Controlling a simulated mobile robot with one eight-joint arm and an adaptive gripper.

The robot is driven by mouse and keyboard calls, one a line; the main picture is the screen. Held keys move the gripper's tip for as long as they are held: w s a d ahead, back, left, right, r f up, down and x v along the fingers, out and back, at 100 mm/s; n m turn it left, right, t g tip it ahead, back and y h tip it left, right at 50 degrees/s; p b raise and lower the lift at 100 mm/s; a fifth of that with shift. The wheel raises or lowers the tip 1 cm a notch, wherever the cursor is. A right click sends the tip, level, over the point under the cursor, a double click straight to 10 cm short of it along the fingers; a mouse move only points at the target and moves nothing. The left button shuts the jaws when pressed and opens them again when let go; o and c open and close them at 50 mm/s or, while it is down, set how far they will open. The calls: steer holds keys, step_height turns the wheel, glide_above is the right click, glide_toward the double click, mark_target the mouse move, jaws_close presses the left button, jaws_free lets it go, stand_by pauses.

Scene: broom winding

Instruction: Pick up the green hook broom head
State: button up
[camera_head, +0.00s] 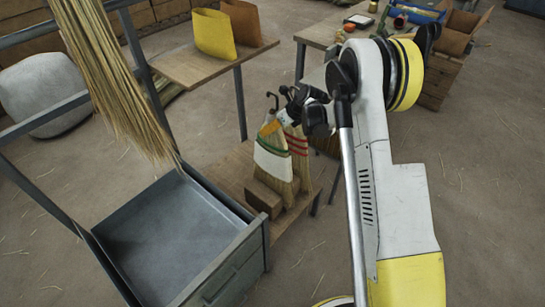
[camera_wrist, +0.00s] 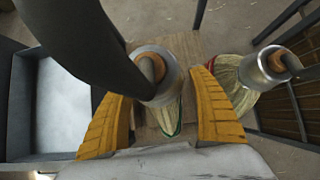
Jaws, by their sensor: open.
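The green hook broom head (camera_head: 272,158) hangs or stands upright in the head view, with pale bristles, a green stripe and a dark hook on top. In the wrist view its silver collar (camera_wrist: 157,75) lies between my two orange fingers, and part of its green-striped bristles (camera_wrist: 172,122) shows below. My gripper (camera_head: 276,123) is at its upper part in the head view. In the wrist view my gripper (camera_wrist: 158,88) is open around the collar. Finger contact cannot be told. The dark hook passes close to the wrist camera.
A red-striped broom head (camera_head: 299,150) stands close on the right; its collar (camera_wrist: 270,64) shows outside my right finger. A wooden block (camera_head: 263,200) is beside the bristles. A grey metal drawer (camera_head: 170,235) and hanging straw (camera_head: 115,75) are at left. A workbench (camera_head: 325,33) stands behind.

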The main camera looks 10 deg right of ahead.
steer(key=shift+r, duration=0.1)
jaws_close()
steer(key=shift+r, duration=0.1)
